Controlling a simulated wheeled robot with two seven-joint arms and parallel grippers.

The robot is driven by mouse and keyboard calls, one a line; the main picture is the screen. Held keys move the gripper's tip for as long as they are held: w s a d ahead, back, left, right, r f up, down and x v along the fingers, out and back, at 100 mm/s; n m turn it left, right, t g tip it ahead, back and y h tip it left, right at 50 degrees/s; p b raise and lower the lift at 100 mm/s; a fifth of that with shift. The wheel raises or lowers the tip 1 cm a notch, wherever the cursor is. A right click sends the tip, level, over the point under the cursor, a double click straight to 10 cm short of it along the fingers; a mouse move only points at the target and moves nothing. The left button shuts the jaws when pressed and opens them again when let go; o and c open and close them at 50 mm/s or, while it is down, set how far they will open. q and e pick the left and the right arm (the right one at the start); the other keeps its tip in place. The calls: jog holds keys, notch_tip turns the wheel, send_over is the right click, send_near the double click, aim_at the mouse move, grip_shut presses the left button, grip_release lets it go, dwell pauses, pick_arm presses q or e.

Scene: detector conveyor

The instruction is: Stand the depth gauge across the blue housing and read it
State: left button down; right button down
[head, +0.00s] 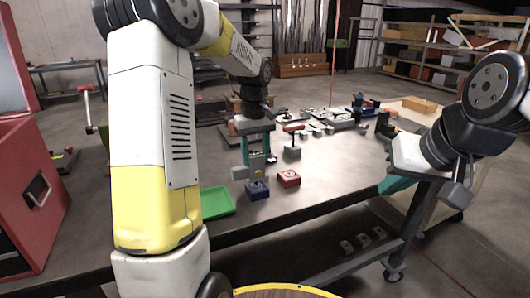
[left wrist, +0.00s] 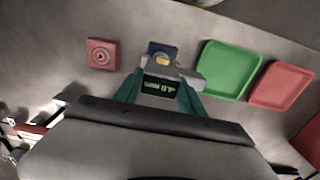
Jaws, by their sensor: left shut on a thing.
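My left gripper (head: 257,150) has green fingers pointing down at the table and is shut on the depth gauge (head: 256,166). The gauge is grey and upright. Its dark display faces the left wrist view (left wrist: 160,87), with small, upside-down digits I cannot read surely. The blue housing (head: 257,190) stands on the table just below the gauge. In the left wrist view the blue housing (left wrist: 153,47) is partly covered by the gauge's grey bar. I cannot tell whether they touch. My right gripper (head: 396,183) is at the right, off the table's edge, its fingers mostly hidden.
A red housing (head: 289,178) stands right of the blue one. A green tray (head: 216,203) lies to the left, and a red tray (left wrist: 281,84) beside it in the left wrist view. Tools and parts crowd the table's back. The table (head: 330,180) is clear at the right.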

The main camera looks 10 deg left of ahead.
pick_arm(q)
jog(key=shift+f, duration=0.25)
jog(key=shift+f, duration=0.35)
jog(key=c, duration=0.7)
grip_release()
notch_tip(320, 180, up, 13)
jog(key=s+m+t, duration=0.2)
jog(key=s, duration=0.6)
jog(key=s+d+f+m+t+h, duration=0.1)
jog(key=s+m+t, duration=0.1)
jog(key=s, duration=0.6)
jog(key=s+d+m+t+h, duration=0.1)
jog(key=s+m+t, duration=0.1)
jog(key=s, duration=0.6)
jog(key=shift+s+d+f+m, duration=0.1)
jog(key=shift+s+f+m, duration=0.1)
jog(key=shift+m, duration=0.5)
